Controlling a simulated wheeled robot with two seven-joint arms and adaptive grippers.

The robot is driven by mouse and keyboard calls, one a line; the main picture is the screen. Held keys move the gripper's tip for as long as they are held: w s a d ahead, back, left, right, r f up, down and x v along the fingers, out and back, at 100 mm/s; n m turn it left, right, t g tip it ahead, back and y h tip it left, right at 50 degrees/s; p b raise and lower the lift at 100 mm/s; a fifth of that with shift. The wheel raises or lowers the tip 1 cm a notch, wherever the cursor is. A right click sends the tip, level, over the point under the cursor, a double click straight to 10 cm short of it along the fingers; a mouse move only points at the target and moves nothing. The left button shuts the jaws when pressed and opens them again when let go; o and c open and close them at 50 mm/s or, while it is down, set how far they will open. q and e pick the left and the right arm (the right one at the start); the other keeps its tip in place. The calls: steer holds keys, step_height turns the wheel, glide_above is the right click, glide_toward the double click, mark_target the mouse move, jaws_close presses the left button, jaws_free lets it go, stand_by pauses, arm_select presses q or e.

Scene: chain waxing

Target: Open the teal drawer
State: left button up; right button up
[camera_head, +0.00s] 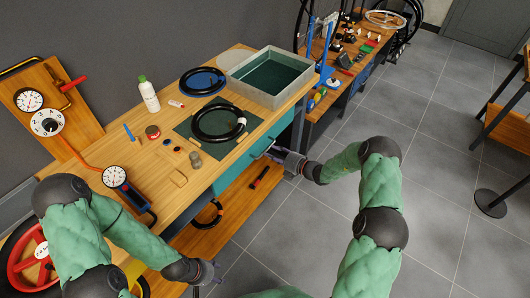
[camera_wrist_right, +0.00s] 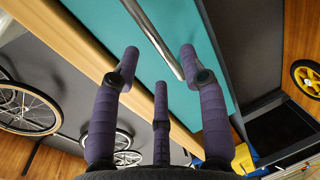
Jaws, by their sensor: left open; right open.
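The teal drawer (camera_head: 233,190) is under the wooden workbench top, its front facing right; it looks closed. Its teal front (camera_wrist_right: 205,45) fills the upper middle of the right wrist view. The silver bar handle (camera_wrist_right: 157,35) runs slantwise there, its near end between the fingertips. My right gripper (camera_head: 277,156) is at the handle in the head view; it also shows in the wrist view (camera_wrist_right: 158,66), fingers spread around the bar and not visibly closed on it. My left gripper (camera_head: 209,275) is open and empty, low in front of the bench, away from the drawer.
On the workbench (camera_head: 185,205) are a grey bin (camera_head: 240,85), a dark green mat with a black ring, a white bottle (camera_head: 149,94) and gauges. A lower shelf (camera_head: 200,240) holds tools.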

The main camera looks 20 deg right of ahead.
mark_target(265, 151)
steer(key=shift+b+x, duration=0.35)
steer(key=shift+x, duration=2.1)
jaws_close()
